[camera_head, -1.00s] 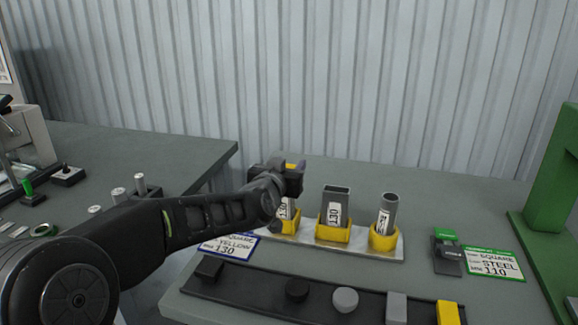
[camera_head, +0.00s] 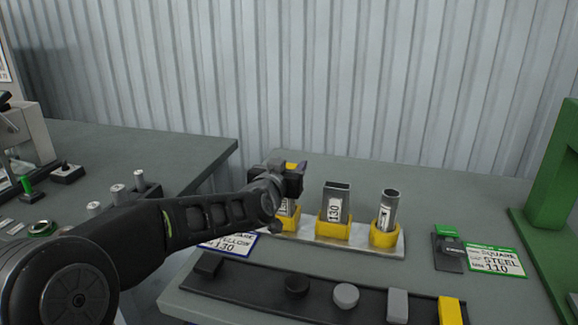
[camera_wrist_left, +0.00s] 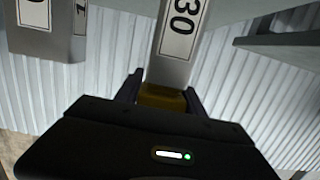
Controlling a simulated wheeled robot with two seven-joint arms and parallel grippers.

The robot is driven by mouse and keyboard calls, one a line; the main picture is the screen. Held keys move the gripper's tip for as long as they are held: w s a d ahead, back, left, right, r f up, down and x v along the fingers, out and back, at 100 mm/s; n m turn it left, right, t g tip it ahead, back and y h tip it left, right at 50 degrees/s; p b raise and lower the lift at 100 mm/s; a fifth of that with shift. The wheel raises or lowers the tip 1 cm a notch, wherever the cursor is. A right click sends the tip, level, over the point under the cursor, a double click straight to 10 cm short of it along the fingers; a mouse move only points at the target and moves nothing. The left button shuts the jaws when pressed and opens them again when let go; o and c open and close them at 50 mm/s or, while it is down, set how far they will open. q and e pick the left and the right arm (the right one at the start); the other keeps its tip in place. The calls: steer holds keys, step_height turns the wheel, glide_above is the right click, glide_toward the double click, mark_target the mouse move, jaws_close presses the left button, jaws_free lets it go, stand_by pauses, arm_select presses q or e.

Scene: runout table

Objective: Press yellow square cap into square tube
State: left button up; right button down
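My left gripper (camera_head: 290,178) is over the leftmost tube of the row in the head view. It is shut on a yellow cap (camera_wrist_left: 162,97), which sits between its two fingers in the left wrist view. A bit of the cap (camera_head: 291,166) also shows above the gripper. The square tube (camera_head: 286,208) stands in a yellow holder below the gripper, partly hidden by it. In the left wrist view the labelled tube (camera_wrist_left: 178,50) meets the cap's end; whether the cap is inside it cannot be told. My right gripper is not in view.
A rectangular tube (camera_head: 336,204) and a round tube (camera_head: 389,209) stand close to the right in yellow holders. A dark rail (camera_head: 321,294) with several caps and blocks lies in front. A green frame (camera_head: 552,180) stands at the right. Label cards lie on the table.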

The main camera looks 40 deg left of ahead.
arm_select(q)
steer(key=o, duration=0.4)
steer(key=v, duration=0.7)
steer(key=shift+s+d, duration=0.15)
steer(key=shift+s, duration=0.2)
steer(key=shift+c, duration=0.4)
